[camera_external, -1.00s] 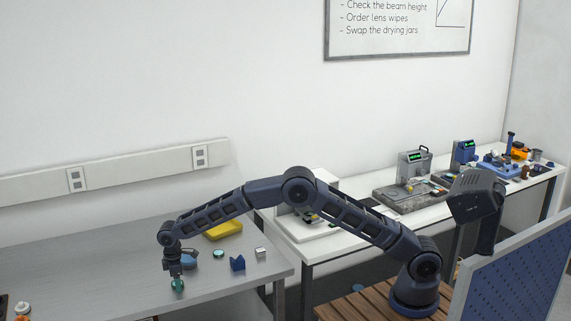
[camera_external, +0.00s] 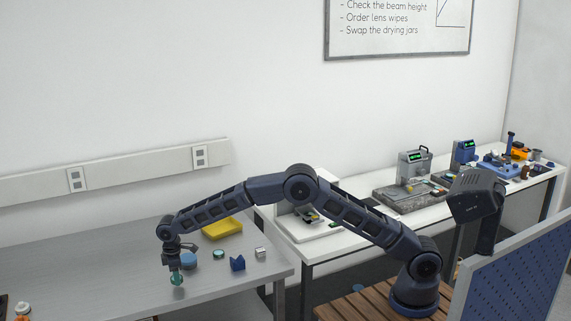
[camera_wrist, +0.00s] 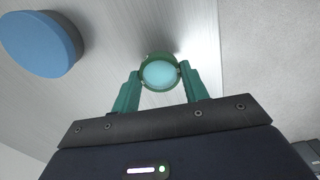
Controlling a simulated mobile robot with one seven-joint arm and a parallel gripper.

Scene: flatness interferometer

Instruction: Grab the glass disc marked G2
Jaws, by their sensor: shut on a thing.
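A round glass disc (camera_wrist: 160,75) with a pale cyan face and a green rim sits between my fingertips in the wrist view. No G2 marking can be read on it. My gripper (camera_wrist: 159,78) has teal fingers, shut on the disc's two sides. In the external view my gripper (camera_external: 176,280) points down over the front part of the grey table, and the disc is too small there to make out clearly. It seems to be held a little above the table top. A second small teal disc (camera_external: 218,254) lies on the table to the right.
A blue round object (camera_wrist: 38,45) is close by on the left in the wrist view, and behind my gripper (camera_external: 189,260) externally. A yellow tray (camera_external: 222,229), a blue notched block (camera_external: 238,263) and a small metal cube (camera_external: 261,252) stand to the right.

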